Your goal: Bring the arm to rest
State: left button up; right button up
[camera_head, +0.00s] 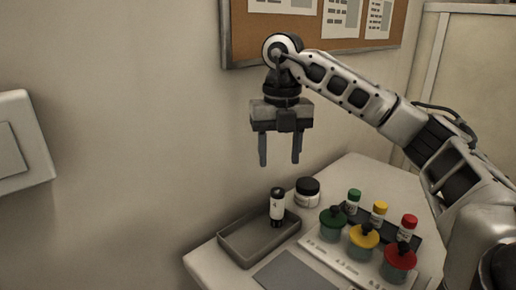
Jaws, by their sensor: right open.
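My right arm comes in from the right and reaches up and across the picture. My right gripper (280,162) points straight down with its two fingers apart and nothing between them. It hangs in the air above a table (355,168), over the area of a grey tray (235,246). A white and black cylinder (277,208) stands upright at the tray's right side, below the gripper and clear of it. My left gripper does not show.
A white jar with a black lid (307,192) stands behind the tray. Several containers with green, yellow (363,237) and red tops stand at the right. A flat grey panel (296,272) lies at the front. A cork board (305,35) hangs on the wall behind the arm.

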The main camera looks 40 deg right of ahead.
aim_at(278, 192)
jog(key=shift+f, duration=0.4)
notch_tip(278, 192, down, 12)
jog(key=b, duration=0.3)
notch_tip(278, 192, up, 3)
jog(key=shift+f, duration=0.1)
jog(key=shift+r, duration=0.5)
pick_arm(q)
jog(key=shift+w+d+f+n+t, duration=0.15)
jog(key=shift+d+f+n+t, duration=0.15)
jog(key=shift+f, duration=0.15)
pick_arm(e)
jog(key=shift+r, duration=0.1)
